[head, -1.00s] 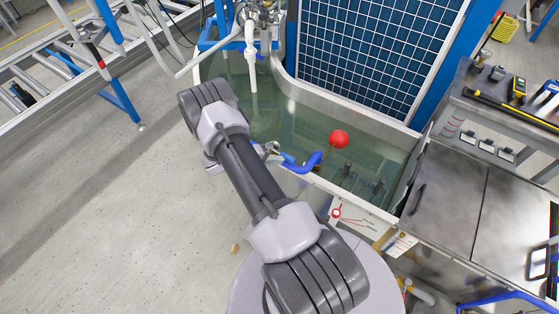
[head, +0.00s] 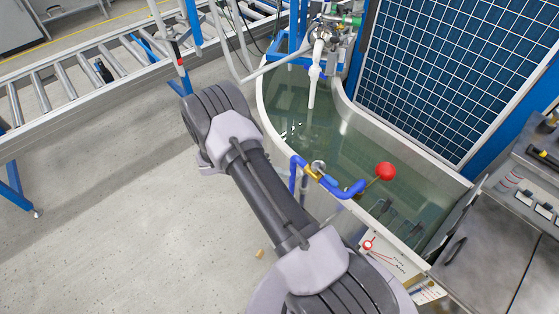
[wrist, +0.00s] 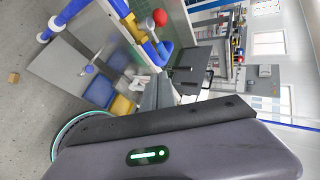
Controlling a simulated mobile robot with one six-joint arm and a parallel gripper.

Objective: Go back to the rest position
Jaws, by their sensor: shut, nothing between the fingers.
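My gripper (wrist: 160,88) shows in the wrist view beyond its grey housing. Its narrow grey fingers are shut, with nothing held between them. In the head view my arm is folded across the middle of the picture, and the gripper is hidden there. The arm lies left of and in front of a water tank (head: 349,128), over the floor.
A blue bent pipe (head: 350,192) with a brass fitting and a red ball (head: 385,171) stand at the tank's near wall, close to my arm. A roller conveyor (head: 75,80) runs at upper left. A steel bench (head: 490,245) stands right. Left floor is mostly clear.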

